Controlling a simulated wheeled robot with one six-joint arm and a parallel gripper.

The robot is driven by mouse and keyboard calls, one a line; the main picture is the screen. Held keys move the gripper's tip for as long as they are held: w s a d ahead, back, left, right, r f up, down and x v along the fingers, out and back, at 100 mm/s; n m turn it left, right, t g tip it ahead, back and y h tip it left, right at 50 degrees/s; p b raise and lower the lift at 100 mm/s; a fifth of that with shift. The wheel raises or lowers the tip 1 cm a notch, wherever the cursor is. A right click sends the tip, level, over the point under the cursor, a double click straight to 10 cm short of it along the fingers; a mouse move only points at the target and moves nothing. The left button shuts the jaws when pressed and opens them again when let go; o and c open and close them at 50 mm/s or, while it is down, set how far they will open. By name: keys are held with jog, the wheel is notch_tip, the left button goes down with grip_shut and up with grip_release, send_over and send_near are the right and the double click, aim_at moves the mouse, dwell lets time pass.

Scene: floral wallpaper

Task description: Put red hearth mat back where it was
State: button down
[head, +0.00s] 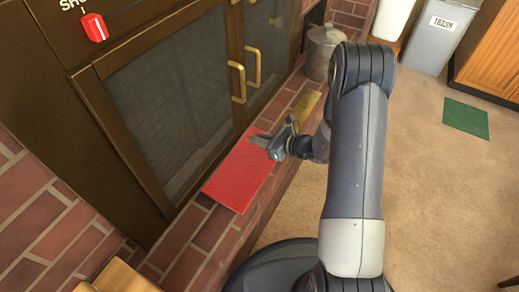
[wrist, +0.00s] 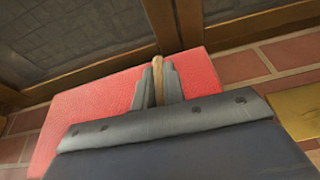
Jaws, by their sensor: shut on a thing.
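The red hearth mat (head: 240,175) is a flat red rectangle over the brick hearth ledge, in front of the dark cabinet doors. It also shows in the wrist view (wrist: 90,100), spreading out under and beyond my gripper. My gripper (head: 264,143) is at the mat's upper right part in the head view. In the wrist view its two fingers (wrist: 156,88) are close together over the mat, with a narrow tan strip between them. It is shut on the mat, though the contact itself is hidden. I cannot tell whether the mat touches the bricks.
Glazed doors with brass handles (head: 237,82) stand close behind the mat. A yellow rectangle (head: 305,108) lies on the ledge beyond it, then a grey metal canister (head: 322,52). A green square (head: 466,118) lies on the carpet at right, below a trash bin (head: 440,38).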

aim_at(260, 148)
notch_tip(260, 148, down, 5)
jog(key=shift+r+b, duration=0.2)
jog(key=shift+b, duration=1)
jog(key=shift+w+a+f, duration=0.1)
jog(key=shift+a, duration=0.05)
jog(key=c, duration=1.5)
grip_release()
jog(key=p+v, duration=0.3)
jog(key=v, duration=0.9)
jog(key=shift+p, duration=0.3)
